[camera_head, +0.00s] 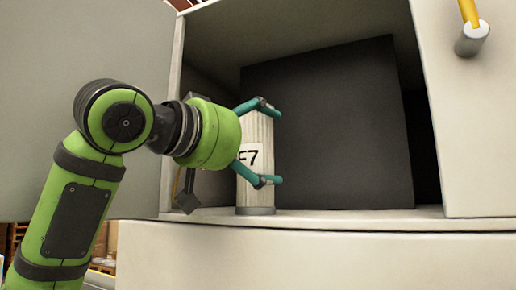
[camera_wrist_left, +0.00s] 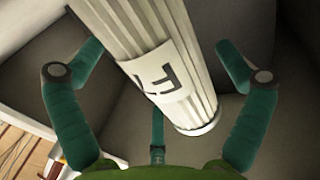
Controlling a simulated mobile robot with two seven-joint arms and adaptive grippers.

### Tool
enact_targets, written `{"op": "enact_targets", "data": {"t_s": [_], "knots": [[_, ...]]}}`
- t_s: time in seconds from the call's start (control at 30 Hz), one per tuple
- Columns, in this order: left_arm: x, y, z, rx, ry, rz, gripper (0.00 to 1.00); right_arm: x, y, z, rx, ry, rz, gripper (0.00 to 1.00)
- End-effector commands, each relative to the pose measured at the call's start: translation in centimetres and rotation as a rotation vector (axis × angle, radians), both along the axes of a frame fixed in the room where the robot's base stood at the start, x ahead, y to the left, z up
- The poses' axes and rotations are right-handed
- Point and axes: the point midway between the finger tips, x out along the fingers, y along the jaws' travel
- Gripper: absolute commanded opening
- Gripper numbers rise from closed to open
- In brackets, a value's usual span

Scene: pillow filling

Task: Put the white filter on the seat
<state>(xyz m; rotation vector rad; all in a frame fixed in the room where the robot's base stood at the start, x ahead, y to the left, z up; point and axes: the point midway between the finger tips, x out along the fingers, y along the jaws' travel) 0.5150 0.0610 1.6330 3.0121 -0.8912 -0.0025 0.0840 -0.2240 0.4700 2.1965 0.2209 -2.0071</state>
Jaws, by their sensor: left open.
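The white filter (camera_head: 257,140) is a pleated cylinder with a black-and-white "F7" label. It stands upright just inside the cabinet opening, at its left side. It also shows in the left wrist view (camera_wrist_left: 142,60), running between the fingers. My left gripper (camera_head: 276,146) is open, with teal fingers on either side of the filter, one near its top and one beside the label. In the left wrist view the fingers (camera_wrist_left: 158,48) stand apart from it. A grey round rim (camera_head: 255,210) is at the filter's foot; I cannot tell if it is the seat. My right gripper is not in view.
A dark panel (camera_head: 330,125) fills much of the cabinet behind the filter. The cabinet's front ledge (camera_head: 340,214) runs below the opening. A pale door (camera_head: 60,50) stands at the left, and a grey handle with a yellow rod (camera_head: 471,38) is at upper right.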

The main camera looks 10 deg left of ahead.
Motion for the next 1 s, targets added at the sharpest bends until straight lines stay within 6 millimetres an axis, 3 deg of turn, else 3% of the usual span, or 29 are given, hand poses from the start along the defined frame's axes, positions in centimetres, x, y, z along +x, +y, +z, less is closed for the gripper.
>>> {"op": "enact_targets", "data": {"t_s": [0.53, 0.7, 1.0], "knots": [[-8.6, 5.6, -0.2, -0.002, -0.003, 0.001, 1.0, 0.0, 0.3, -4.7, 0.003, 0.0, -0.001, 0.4], [-9.9, 6.4, -0.1, -0.001, -0.001, 0.002, 1.0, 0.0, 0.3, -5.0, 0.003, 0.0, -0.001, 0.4], [-10.1, 6.6, 0.1, -0.001, -0.001, 0.001, 1.0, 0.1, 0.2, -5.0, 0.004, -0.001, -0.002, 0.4]]}}
